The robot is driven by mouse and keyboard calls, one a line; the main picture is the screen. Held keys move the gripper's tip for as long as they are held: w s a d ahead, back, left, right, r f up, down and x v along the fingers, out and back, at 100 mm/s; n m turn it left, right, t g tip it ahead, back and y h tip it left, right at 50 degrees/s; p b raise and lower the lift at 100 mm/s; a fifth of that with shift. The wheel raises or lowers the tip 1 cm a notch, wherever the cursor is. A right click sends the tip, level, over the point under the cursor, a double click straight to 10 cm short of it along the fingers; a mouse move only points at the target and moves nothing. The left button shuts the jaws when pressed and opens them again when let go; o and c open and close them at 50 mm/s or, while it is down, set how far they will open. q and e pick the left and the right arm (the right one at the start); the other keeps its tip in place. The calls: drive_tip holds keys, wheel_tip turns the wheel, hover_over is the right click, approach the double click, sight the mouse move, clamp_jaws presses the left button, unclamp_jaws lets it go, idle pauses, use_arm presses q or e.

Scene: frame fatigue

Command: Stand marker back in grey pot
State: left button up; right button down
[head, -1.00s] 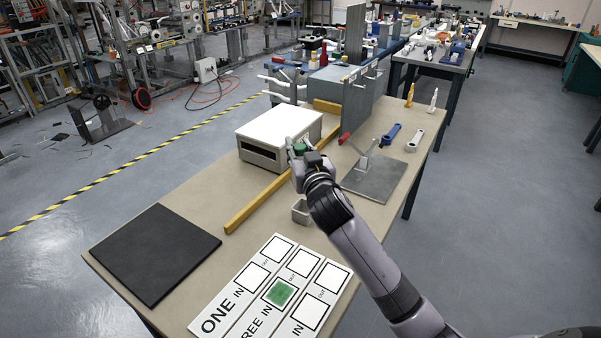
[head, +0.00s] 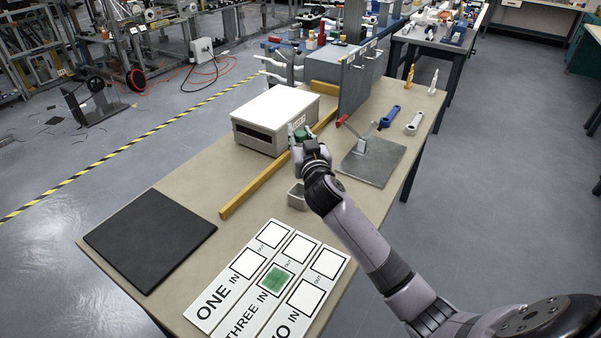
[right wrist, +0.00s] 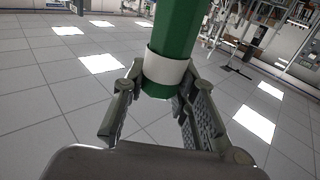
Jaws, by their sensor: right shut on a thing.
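The marker is thick and green with a white band; my right gripper (head: 303,138) is shut on it. In the head view only a small green part of the marker (head: 301,134) shows between the fingers. In the right wrist view the marker (right wrist: 178,35) stands between the two fingers, leaning slightly, and its upper end is out of frame. The small grey pot (head: 296,198) stands on the table, nearer than the gripper and partly beside my forearm. The held marker is apart from the pot. My left gripper is out of view.
A white box (head: 276,110) stands behind the gripper, left of a yellow rail (head: 250,191). A grey plate with a red-handled clamp (head: 372,165) lies to the right. A black mat (head: 150,238) and a lettered board (head: 240,283) with a green patch lie in front.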

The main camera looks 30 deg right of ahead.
wheel_tip(320, 180, down, 8)
drive_tip(key=shift+f+b, duration=0.15)
drive_tip(key=shift+b, duration=0.45)
drive_tip(key=shift+f+b, duration=0.65)
drive_tip(key=shift+f, duration=1.3)
drive_tip(key=shift+f+b, duration=0.2)
drive_tip(key=shift+b, duration=0.1)
drive_tip(key=c, duration=1.3)
unclamp_jaws()
